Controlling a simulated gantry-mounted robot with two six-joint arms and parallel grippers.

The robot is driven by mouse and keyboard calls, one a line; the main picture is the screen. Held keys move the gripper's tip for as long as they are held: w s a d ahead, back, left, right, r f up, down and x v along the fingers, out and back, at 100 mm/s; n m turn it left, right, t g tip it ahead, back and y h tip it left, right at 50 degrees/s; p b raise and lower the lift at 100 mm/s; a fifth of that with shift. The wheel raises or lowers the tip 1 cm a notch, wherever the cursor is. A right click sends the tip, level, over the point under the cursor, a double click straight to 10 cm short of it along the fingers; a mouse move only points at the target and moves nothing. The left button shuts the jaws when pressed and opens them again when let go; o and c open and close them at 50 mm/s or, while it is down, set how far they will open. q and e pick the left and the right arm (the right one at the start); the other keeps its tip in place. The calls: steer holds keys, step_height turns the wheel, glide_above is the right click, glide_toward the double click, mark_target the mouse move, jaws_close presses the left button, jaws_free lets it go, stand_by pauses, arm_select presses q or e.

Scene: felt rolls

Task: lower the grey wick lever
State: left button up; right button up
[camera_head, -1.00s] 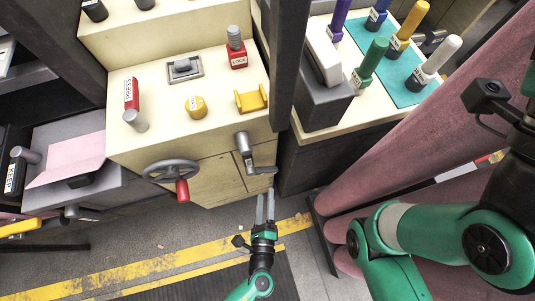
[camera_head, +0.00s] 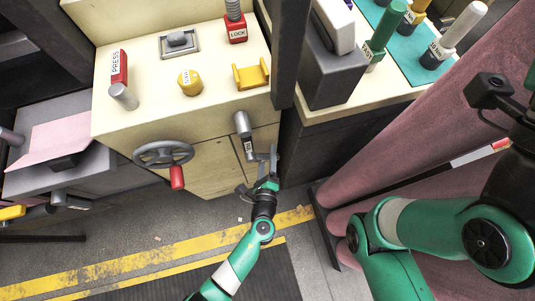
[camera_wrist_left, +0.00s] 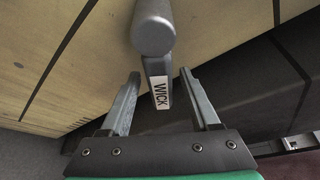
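The grey wick lever (camera_head: 243,124) is on the front of the cream cabinet, right of the handwheel. In the left wrist view the lever (camera_wrist_left: 154,38) shows a thick rounded grey end and a white WICK label on its narrower part. My left gripper (camera_head: 264,160) is just below and right of the lever's grey end. In the wrist view its two fingers (camera_wrist_left: 159,78) are open, one each side of the labelled part, with gaps to both. Whether the fingertips reach as deep as the lever is hard to tell. My right arm shows at right; its gripper is out of view.
A grey handwheel (camera_head: 163,154) with a red handle (camera_head: 177,177) is left of the lever. A dark upright post (camera_head: 288,55) rises to its right. Pink felt rolls (camera_head: 400,150) stand at the right. The floor (camera_head: 150,240) in front is clear.

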arm_select(q)
jaws_close()
stand_by(1.3)
